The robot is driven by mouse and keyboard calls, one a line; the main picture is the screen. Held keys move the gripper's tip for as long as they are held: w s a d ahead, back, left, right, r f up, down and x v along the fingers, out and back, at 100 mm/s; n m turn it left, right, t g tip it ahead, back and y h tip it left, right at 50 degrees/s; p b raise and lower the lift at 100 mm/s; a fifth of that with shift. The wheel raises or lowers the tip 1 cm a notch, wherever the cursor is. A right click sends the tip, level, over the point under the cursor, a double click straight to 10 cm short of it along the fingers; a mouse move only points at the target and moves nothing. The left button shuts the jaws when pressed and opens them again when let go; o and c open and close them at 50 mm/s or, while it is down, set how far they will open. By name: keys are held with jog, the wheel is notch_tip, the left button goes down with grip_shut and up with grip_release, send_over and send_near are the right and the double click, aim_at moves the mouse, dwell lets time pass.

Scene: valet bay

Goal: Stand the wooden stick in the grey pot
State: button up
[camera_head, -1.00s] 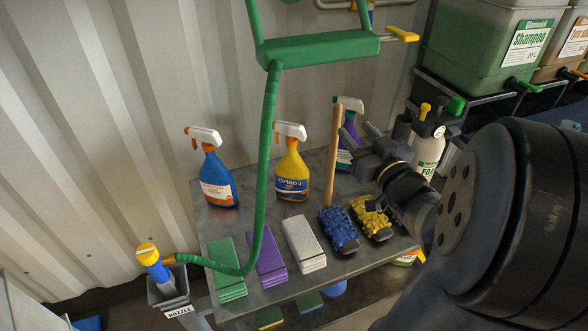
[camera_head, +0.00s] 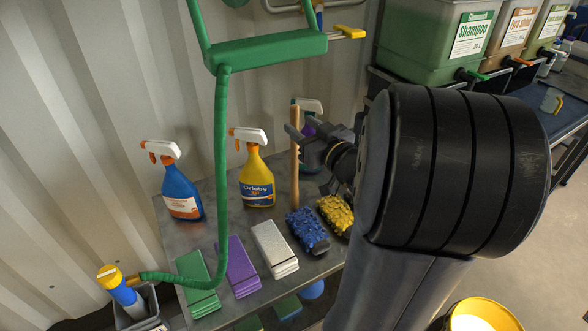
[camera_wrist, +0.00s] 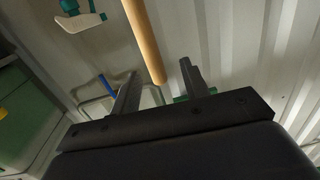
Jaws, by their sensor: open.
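The wooden stick (camera_head: 295,172) stands upright on the grey table (camera_head: 180,225), behind the blue scrubber. My gripper (camera_head: 299,147) is open at the stick's upper half, with its fingers around or right beside it. In the wrist view the stick (camera_wrist: 145,40) comes down from the top, and its end shows between my two spread fingers (camera_wrist: 160,70). I cannot tell whether either finger touches it. No grey pot shows clearly on the table now; my arm covers the table's right part, where a dark grey cup showed earlier.
A purple bottle (camera_head: 309,127) stands close behind the stick. Blue (camera_head: 305,230) and yellow (camera_head: 335,213) scrubbers lie in front. Yellow (camera_head: 257,180) and blue (camera_head: 182,192) spray bottles stand left.

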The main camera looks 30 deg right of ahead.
aim_at(297, 120)
jog(key=w, duration=0.5)
jog(key=shift+d, duration=0.1)
jog(key=shift+c, duration=0.2)
grip_shut()
